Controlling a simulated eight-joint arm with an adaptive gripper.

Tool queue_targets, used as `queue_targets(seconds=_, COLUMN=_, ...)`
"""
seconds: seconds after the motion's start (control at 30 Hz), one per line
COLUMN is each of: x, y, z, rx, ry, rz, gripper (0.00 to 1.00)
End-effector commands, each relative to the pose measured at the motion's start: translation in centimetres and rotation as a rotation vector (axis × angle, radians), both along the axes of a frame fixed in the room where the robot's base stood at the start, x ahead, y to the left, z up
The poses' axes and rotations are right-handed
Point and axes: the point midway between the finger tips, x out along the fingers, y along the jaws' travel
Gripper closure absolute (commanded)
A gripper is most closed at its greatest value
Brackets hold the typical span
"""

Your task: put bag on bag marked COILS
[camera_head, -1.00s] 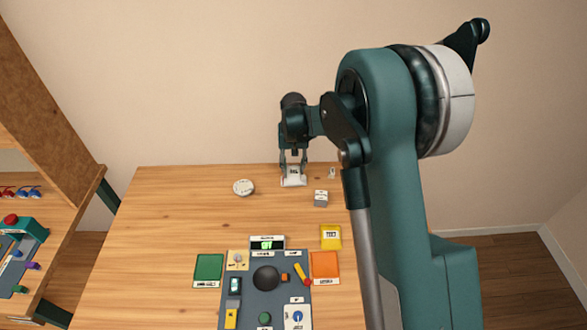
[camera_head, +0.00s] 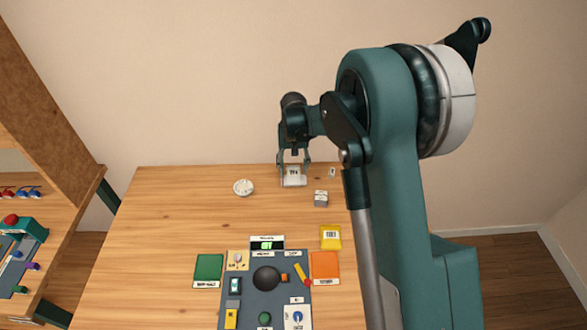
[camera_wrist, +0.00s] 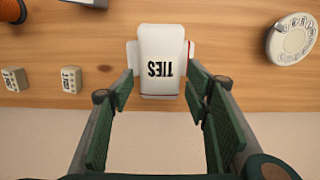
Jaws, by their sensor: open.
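A white bag marked TIES (camera_wrist: 160,65) lies near the back edge of the table. It also shows in the head view (camera_head: 294,176). In the wrist view, pale edges stick out on both sides from under it; I cannot read any mark on what lies beneath. My gripper (camera_wrist: 158,92) is open, with one finger on each side of the bag's near end and gaps to it. In the head view my gripper (camera_head: 294,164) is over the bag. I cannot make out the word COILS anywhere.
A white dial (camera_head: 243,187) lies left of the bag, and small labelled blocks (camera_head: 320,198) stand to its right. A grey panel (camera_head: 250,290) with controls, a green pad (camera_head: 208,267) and an orange pad (camera_head: 325,265) fill the front. The table's left part is clear.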

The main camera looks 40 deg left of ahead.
Motion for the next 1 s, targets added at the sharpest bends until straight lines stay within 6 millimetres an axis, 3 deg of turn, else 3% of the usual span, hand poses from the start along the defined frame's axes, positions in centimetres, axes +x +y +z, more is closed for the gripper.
queue_targets(seconds=0.7, x=0.0, y=0.0, z=10.0, rx=0.000, ry=0.000, rz=0.000, gripper=0.53)
queue_targets(seconds=1.0, x=0.0, y=0.0, z=11.8, rx=0.000, ry=0.000, rz=0.000, gripper=0.53)
